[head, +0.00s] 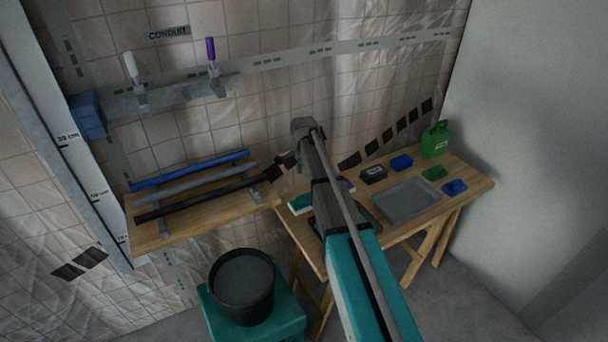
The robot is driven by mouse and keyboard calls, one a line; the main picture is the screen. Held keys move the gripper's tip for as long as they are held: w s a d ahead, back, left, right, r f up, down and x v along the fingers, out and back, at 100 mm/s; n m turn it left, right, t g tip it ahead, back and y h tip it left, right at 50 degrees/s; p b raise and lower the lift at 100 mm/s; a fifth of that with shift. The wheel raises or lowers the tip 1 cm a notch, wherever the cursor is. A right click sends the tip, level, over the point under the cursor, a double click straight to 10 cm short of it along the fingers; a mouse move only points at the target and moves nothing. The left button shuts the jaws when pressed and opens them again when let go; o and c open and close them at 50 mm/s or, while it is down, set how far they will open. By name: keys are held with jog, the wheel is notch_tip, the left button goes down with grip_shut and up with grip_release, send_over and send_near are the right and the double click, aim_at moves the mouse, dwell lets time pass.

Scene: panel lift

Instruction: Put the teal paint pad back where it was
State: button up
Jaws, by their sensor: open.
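A teal block with a pale top, which looks like the teal paint pad (300,204), lies at the left end of the wooden trestle table (468,190). My arm crosses the middle of the head view and hides part of the table just right of the pad. I cannot make out my gripper; it seems hidden behind my arm. A dark flat thing shows beside my arm, partly covered, and a small purple thing peeks out behind it.
The table also holds a grey tray (408,201), a black box (373,174), blue pads (401,162) (454,187), a green pad (434,173) and a green canister (435,140). Left are a rack of pipes (195,183) and a black bucket (242,298) on a teal stand.

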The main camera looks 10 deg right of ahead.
jog(key=shift+r+p, duration=0.35)
jog(key=shift+r, duration=0.2)
dwell(0.4)
jog(key=s+n, duration=1.4)
jog(key=s, duration=1.5)
jog(key=shift+r, duration=0.1)
notch_tip(320, 180, up, 4)
jog(key=p, duration=0.4)
